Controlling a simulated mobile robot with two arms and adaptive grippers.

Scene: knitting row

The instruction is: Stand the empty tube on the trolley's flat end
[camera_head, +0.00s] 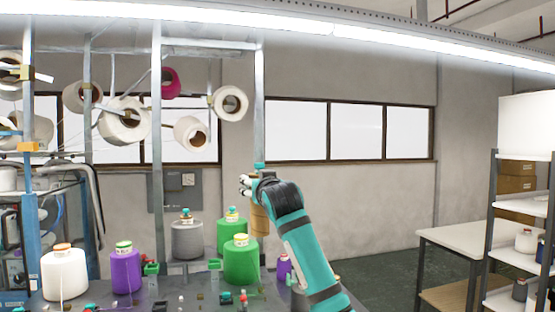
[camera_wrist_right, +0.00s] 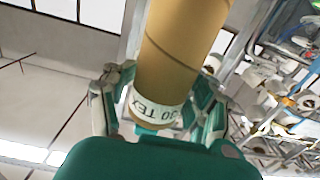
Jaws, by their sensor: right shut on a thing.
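The empty tube (camera_wrist_right: 180,60) is a tan cardboard cylinder with a white printed band near one end. My right gripper (camera_wrist_right: 160,108) is shut on it, with fingers on both sides near the band. In the head view the tube (camera_head: 258,220) shows as a narrow tan piece hanging below my right gripper (camera_head: 252,186), partly hidden by my arm. It is held in front of the metal post, above the level of the table. The trolley's flat end cannot be made out for certain. My left gripper is not in view.
Green cones (camera_head: 241,262), a purple cone (camera_head: 126,270), a white cone (camera_head: 64,274) and a grey cone (camera_head: 187,240) stand on the dark surface at left. A white-topped table (camera_head: 465,241) and a shelf rack (camera_head: 520,207) stand at right. Open floor lies between.

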